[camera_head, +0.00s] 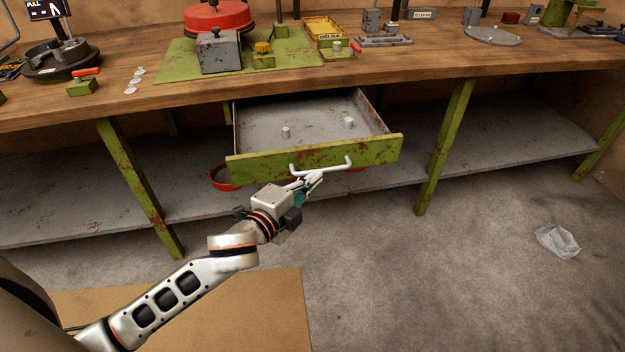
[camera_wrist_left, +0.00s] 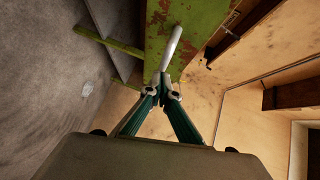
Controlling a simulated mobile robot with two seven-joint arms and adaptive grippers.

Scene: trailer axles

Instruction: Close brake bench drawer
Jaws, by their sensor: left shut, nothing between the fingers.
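The brake bench drawer (camera_head: 315,155) is open, pulled out from under the wooden bench top. My left gripper (camera_head: 315,178) is shut and empty. Its fingertips (camera_wrist_left: 162,88) are just in front of and below the handle, very close to it; I cannot tell whether they touch. My right gripper is not in view.
The wooden bench (camera_head: 130,110) carries a red round part (camera_head: 218,17), a yellow tray (camera_head: 323,28) and fixtures. Green legs (camera_head: 445,145) stand on both sides of the drawer. A grey shelf (camera_head: 500,150) runs below. A crumpled clear bag (camera_head: 557,241) lies on the floor.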

